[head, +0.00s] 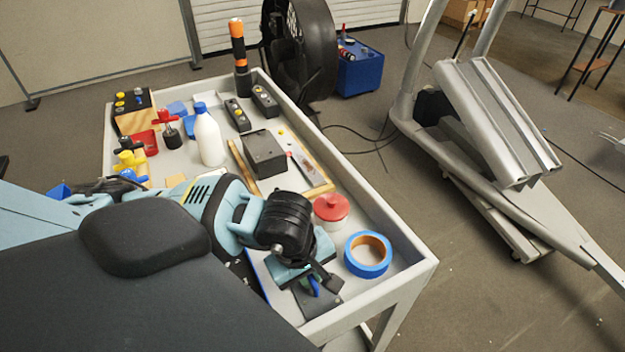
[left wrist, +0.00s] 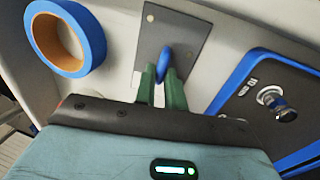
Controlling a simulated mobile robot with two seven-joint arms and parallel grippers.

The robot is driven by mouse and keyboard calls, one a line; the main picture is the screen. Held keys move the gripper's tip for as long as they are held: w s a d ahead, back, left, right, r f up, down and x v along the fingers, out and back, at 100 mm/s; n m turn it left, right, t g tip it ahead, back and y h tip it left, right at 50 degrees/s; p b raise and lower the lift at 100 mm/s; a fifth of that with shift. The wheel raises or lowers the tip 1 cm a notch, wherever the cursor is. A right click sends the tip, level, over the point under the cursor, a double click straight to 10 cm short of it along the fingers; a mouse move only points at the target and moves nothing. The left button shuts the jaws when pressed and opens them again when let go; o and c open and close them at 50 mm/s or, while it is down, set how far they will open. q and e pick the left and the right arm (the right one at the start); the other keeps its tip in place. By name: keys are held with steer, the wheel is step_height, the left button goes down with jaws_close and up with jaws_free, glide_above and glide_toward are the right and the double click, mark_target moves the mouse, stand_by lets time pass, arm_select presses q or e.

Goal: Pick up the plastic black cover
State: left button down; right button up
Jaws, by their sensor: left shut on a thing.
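The black cover is a flat dark plate with small screws and a blue knob. It lies at the near end of the grey cart, partly hidden by my left arm in the head view (head: 326,302). The cover (left wrist: 195,42) shows more clearly in the left wrist view, with its blue knob (left wrist: 166,56) upright in the middle. My left gripper (head: 312,283) is over the cover. In the left wrist view its green fingers (left wrist: 164,78) are shut on the blue knob from both sides. The plate appears to rest on the cart surface. My right gripper is not in view.
A blue tape roll (head: 368,254) and a red-lidded jar (head: 331,210) stand close by. A blue-framed dark panel with a metal knob (left wrist: 277,103) lies beside the cover. A white bottle (head: 208,138) and a dark box (head: 264,155) stand farther back on the cart (head: 405,258).

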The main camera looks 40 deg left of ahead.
mark_target(310, 278)
arm_select(q)
step_height(310, 278, up, 10)
steer(key=shift+p, duration=0.3)
stand_by(0.3)
